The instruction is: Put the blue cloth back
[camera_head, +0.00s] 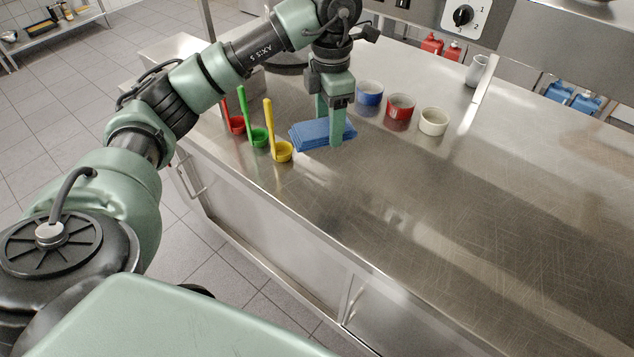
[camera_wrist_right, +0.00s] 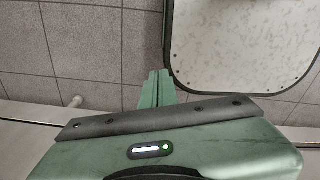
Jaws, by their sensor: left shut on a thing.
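The blue cloth (camera_head: 308,136) is folded into a flat stack and shows over the steel counter in the head view. My left gripper (camera_head: 329,128) points down and is shut on the cloth, with one green finger in front of it and the other behind. I cannot tell whether the cloth touches the counter. My right gripper (camera_wrist_right: 157,88) shows in the right wrist view with its two green fingers together and nothing between them, over the tiled floor.
Red (camera_head: 236,124), green (camera_head: 259,137) and yellow (camera_head: 282,151) ladles stand left of the cloth. Blue (camera_head: 369,93), red (camera_head: 400,107) and cream (camera_head: 433,122) bowls stand to its right. A grey cup (camera_head: 476,72) stands farther back. The counter's right part (camera_head: 500,230) is clear.

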